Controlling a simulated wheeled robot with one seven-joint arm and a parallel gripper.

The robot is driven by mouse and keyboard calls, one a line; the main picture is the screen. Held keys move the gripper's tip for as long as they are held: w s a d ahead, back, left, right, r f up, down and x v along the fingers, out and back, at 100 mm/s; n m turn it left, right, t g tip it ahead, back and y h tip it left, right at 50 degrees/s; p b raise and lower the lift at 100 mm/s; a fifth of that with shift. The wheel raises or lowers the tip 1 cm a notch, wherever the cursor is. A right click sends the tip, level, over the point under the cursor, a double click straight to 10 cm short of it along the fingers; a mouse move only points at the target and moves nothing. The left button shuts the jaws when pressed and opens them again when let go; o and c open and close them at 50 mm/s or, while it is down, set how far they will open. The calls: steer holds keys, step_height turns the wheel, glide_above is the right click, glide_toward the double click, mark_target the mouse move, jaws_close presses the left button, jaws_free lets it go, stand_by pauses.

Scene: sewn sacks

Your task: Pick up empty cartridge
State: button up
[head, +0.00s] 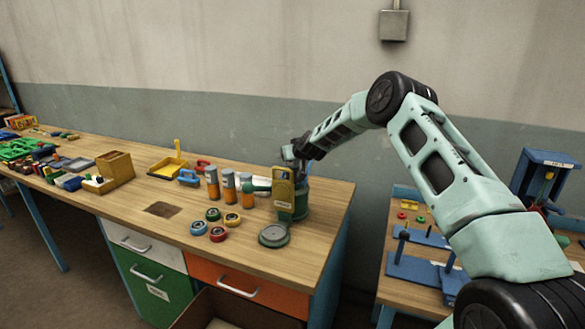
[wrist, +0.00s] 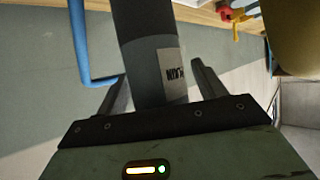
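A dark grey cylinder with a pale label (wrist: 140,40), which looks like a cartridge, lies between the fingers of my gripper (wrist: 160,85) in the wrist view. A fingertip sits against each side of it, and its near end is hidden behind the gripper body. In the head view my gripper (head: 291,152) is above the right part of the workbench, just over a green device with a yellow plate (head: 284,188). Several orange cartridges with grey bands (head: 229,188) stand upright on the bench to the left of the device.
The wooden workbench (head: 175,228) also holds several coloured rings (head: 218,234), a grey round disc with a green rim (head: 273,236), a yellow dustpan (head: 170,165) and a wooden box (head: 115,168). A second table (head: 412,285) with blue fixtures stands at right.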

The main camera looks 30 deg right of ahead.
steer(key=c, duration=0.9)
